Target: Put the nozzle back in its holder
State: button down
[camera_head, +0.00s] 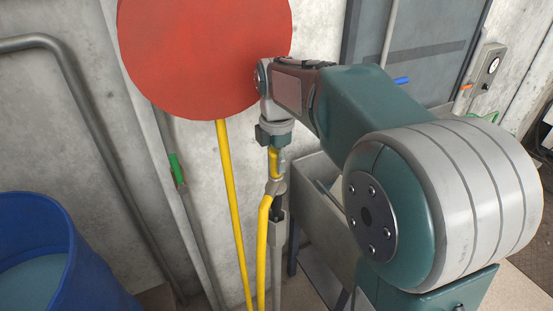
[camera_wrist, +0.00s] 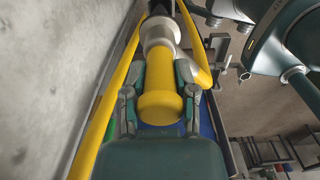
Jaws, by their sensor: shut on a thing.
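The yellow nozzle (camera_wrist: 160,108), with a pale grey collar (camera_wrist: 158,33), sits between the two fingers of my gripper (camera_wrist: 160,92) in the wrist view. The fingers close on it from both sides. In the head view my gripper (camera_head: 273,140) points down near the wall, with a short yellow part of the nozzle (camera_head: 273,162) showing under it. A yellow hose (camera_head: 262,250) runs down from there, beside a grey post (camera_head: 277,262). I cannot clearly make out the holder, nor whether the nozzle touches it.
A large red disc (camera_head: 203,50) stands close to the left of my wrist. A second yellow line (camera_head: 232,215) runs down beneath it. A blue barrel (camera_head: 90,270) is at lower left. A grey metal trough (camera_head: 325,215) stands right of the post. The concrete wall is close behind.

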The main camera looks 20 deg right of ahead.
aim_at(277, 182)
jog(key=shift+f, duration=0.15)
jog(key=shift+f, duration=1.5)
jog(key=shift+f, duration=0.1)
jog(key=shift+f, duration=1.45)
jog(key=shift+f, duration=0.35)
jog(key=shift+f, duration=1.35)
jog(key=shift+c, duration=1.6)
grip_release()
